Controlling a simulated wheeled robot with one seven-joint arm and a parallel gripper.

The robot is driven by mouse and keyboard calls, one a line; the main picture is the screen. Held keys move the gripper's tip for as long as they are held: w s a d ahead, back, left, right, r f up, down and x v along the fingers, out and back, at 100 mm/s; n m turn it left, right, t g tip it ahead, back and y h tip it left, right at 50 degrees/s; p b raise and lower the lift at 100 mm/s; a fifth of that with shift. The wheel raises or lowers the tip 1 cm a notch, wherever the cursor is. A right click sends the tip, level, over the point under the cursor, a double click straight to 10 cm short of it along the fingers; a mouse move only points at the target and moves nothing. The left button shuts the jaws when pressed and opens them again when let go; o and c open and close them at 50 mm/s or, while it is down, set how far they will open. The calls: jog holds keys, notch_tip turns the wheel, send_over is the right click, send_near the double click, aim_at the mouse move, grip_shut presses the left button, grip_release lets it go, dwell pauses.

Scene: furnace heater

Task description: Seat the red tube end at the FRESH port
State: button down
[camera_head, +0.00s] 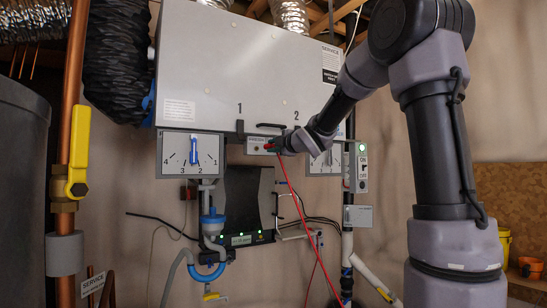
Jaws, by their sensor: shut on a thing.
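My gripper (274,147) is at the middle of the view, below the big grey cabinet. It is shut on the red tube (287,180) near its upper end. A thin red line of tube hangs from it down and to the right. A small light plate (255,146) with dark lettering and a small round spot is just left of my gripper. The lettering is too small to read, so I cannot tell whether it is the FRESH port. The tube's tip is close to this plate; whether it touches is unclear.
The grey cabinet (225,70) is above. A dial panel (190,154) is at left, and another (325,162) lies partly behind my arm. An ON/OFF switch box (362,167) is at right. A black panel (248,203) and black cables are below.

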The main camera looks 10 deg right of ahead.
dwell(0.3)
jog(key=shift+x, duration=2.4)
jog(key=shift+x, duration=1.35)
dwell(1.5)
jog(key=c, duration=0.6)
grip_release()
jog(key=shift+c, duration=0.2)
send_near(266, 147)
jog(key=w, duration=0.3)
jog(key=shift+w+r, duration=0.2)
jog(key=shift+w, duration=0.05)
